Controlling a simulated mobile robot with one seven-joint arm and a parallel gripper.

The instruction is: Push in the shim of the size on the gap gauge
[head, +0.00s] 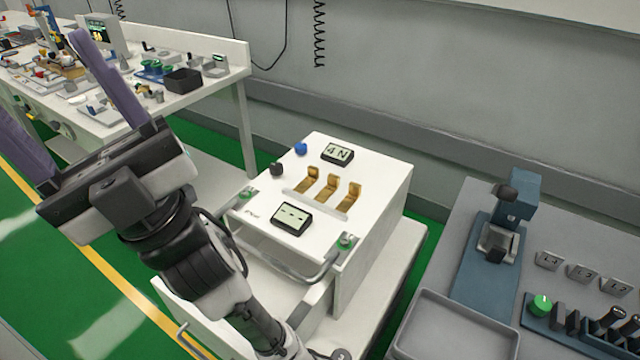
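My gripper (45,85) is at the left, raised in front of the far workbench. Its two long purple fingers are wide apart with nothing between them. It is well apart from the white cart (378,190). The cart's top holds three bent brass-coloured pieces (328,187) side by side in a slot. A display reading "4 N" (338,153) is behind them, and a display showing dashes (292,217) is in front. Small plates with blurred numbers (583,272) stand on the right bench near black-handled parts (607,318). I cannot tell which item is the gap gauge or a shim.
A blue knob (300,149) and a dark knob (277,169) are on the cart top; a metal handle (300,270) crosses its front. The right bench holds a blue fixture (515,215), a grey tray (455,330) and a green knob (541,304). A cluttered workbench (215,90) is at back left.

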